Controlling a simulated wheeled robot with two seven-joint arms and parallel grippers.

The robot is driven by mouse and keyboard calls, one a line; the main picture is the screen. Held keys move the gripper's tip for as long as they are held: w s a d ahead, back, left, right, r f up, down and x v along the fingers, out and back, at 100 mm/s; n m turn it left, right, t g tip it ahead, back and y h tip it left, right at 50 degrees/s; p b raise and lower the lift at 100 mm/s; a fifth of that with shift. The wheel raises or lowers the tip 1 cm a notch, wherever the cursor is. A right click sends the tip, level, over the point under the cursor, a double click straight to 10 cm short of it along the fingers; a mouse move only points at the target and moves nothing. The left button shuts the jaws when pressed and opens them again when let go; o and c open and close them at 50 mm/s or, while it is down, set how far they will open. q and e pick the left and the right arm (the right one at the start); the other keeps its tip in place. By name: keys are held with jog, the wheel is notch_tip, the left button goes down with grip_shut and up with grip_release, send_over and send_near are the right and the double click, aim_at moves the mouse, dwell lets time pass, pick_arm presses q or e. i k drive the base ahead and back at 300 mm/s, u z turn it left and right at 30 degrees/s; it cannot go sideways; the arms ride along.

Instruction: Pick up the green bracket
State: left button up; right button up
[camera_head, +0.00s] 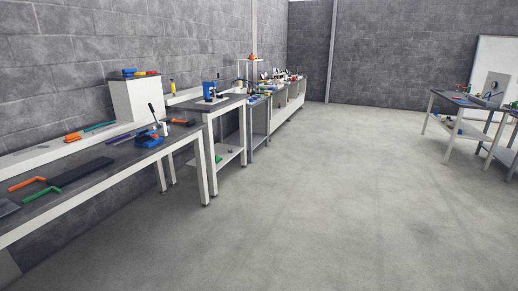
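A green L-shaped piece (42,195), which looks like the green bracket, lies flat on the dark top of the near workbench (115,170) at the far left. An orange piece of similar shape (27,183) lies just behind it. A long dark strip (80,172) lies to its right. Another small green thing (218,158) sits on the lower shelf of the second table; it is too small to tell its shape. Neither of my grippers shows in this view.
A blue tool with a dark lever (149,139) stands on the near bench. A white block (137,100) stands behind it. More benches line the wall. Tables (455,104) stand at the far right. The grey floor (330,200) between is clear.

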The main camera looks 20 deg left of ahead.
aim_at(50, 189)
jog(key=u, duration=0.35)
jog(key=i, duration=1.65)
jog(key=u, duration=1.5)
jog(key=i, duration=0.9)
jog(key=u, duration=1.75)
jog(key=i, duration=0.9)
jog(key=u, duration=0.4)
